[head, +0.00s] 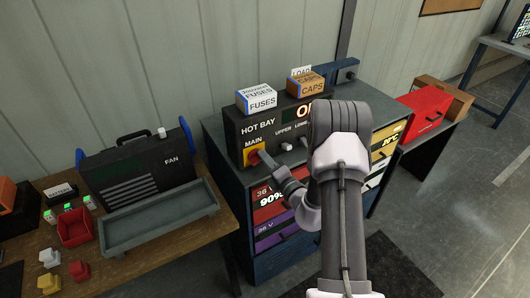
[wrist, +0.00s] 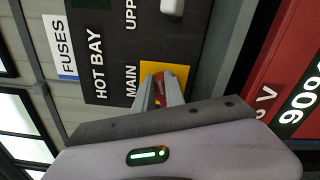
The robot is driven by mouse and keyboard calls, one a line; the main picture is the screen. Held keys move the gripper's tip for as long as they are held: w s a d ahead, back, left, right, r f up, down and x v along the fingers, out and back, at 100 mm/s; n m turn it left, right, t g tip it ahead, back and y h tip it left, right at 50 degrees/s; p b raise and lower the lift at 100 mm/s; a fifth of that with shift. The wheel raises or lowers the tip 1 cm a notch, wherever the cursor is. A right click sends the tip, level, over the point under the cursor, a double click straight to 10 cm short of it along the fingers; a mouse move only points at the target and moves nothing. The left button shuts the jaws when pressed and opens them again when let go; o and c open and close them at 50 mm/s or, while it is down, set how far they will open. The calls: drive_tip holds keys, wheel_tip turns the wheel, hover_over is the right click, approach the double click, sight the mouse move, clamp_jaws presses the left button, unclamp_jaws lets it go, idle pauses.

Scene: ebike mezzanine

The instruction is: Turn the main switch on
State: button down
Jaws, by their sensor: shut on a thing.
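The main switch (wrist: 161,77) is a red knob on a yellow plate (wrist: 179,72) marked MAIN, on the dark HOT BAY panel (head: 238,124). In the head view the yellow plate shows at the panel's lower left, and my gripper largely hides the knob. My gripper (wrist: 160,90) reaches the plate, with its two fingers shut on the red knob, one on each side. It also shows in the head view (head: 264,160). The knob's exact angle is hard to tell. A lit orange display (head: 304,114) starts with "O"; my arm hides the remainder.
Other small switches (head: 287,146) are right of MAIN. Drawers marked 36 V (head: 268,190) lie below. A FAN unit (head: 140,168) and grey tray (head: 160,217) stand on the left bench.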

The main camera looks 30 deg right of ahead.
drive_tip(key=shift+f+m+p, duration=0.2)
drive_tip(key=shift+m+p, duration=0.35)
drive_tip(key=shift+m, duration=0.35)
drive_tip(key=shift+f+m+p, duration=0.15)
drive_tip(key=shift+m+p, duration=0.4)
drive_tip(key=shift+m, duration=0.35)
drive_tip(key=c, duration=1.4)
unclamp_jaws()
drive_tip(key=s, duration=1.7)
drive_tip(key=shift+s+d, duration=0.25)
drive_tip(key=shift+d, duration=0.1)
